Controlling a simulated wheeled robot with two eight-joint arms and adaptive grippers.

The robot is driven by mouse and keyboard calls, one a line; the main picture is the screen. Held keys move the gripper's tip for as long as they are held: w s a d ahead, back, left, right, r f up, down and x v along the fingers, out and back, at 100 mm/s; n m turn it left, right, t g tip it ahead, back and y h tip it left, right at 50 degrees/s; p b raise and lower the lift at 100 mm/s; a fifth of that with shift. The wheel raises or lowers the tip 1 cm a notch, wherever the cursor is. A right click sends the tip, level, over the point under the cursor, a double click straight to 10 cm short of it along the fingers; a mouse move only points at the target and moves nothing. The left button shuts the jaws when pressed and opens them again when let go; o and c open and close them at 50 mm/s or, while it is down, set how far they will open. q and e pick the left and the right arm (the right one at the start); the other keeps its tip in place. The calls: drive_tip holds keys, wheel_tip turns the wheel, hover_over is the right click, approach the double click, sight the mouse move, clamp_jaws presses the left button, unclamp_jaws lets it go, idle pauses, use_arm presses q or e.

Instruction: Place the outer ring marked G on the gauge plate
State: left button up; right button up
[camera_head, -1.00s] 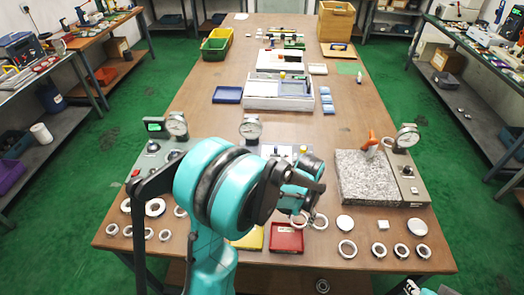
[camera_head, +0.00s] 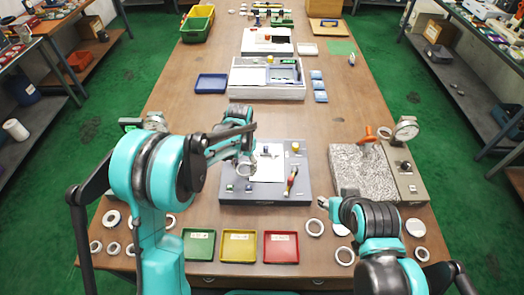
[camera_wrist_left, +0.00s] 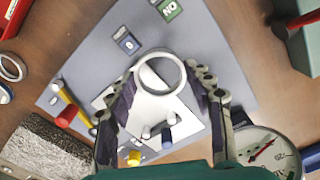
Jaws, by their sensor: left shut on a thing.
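My left gripper (camera_head: 244,166) is shut on a pale metal ring; its fingers also show in the left wrist view (camera_wrist_left: 163,92). The ring (camera_wrist_left: 160,72) is held at the fingertips over the grey gauge plate (camera_head: 302,160). A white square (camera_wrist_left: 160,112) on the plate lies partly beneath the ring. I cannot tell the height of the gap, and no letter on the ring is readable. My right gripper (camera_head: 328,204) is near the front right of the table, partly hidden by its own arm, and its fingers are too unclear to judge.
Green (camera_head: 198,246), yellow (camera_head: 238,246) and red (camera_head: 281,247) trays line the front edge. Loose rings lie at front left and front right. A granite block (camera_head: 362,172) with a dial stand is to the right. Small pegs and a red-tipped tool (camera_head: 291,181) sit on the plate.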

sight(265, 167)
use_arm(q)
drive_tip(key=w+d+m, duration=0.1)
drive_tip(key=d, duration=0.1)
drive_tip(key=w+d+r+m, duration=0.1)
drive_tip(key=d, duration=0.2)
drive_tip(key=w+d+m+p, duration=0.1)
drive_tip(key=w+d, duration=0.1)
drive_tip(key=shift+d+r, duration=0.15)
drive_tip(key=shift+r, duration=0.05)
drive_tip(key=shift+d+f, duration=0.15)
drive_tip(key=shift+f, duration=0.05)
drive_tip(key=shift+f+b, duration=1.15)
drive_tip(key=shift+f, duration=0.65)
drive_tip(key=shift+f+b, duration=0.25)
drive_tip(key=shift+b, duration=0.1)
drive_tip(key=o, duration=1.3)
drive_tip(key=shift+r, duration=0.1)
wheel_tip(265, 167, up, 12)
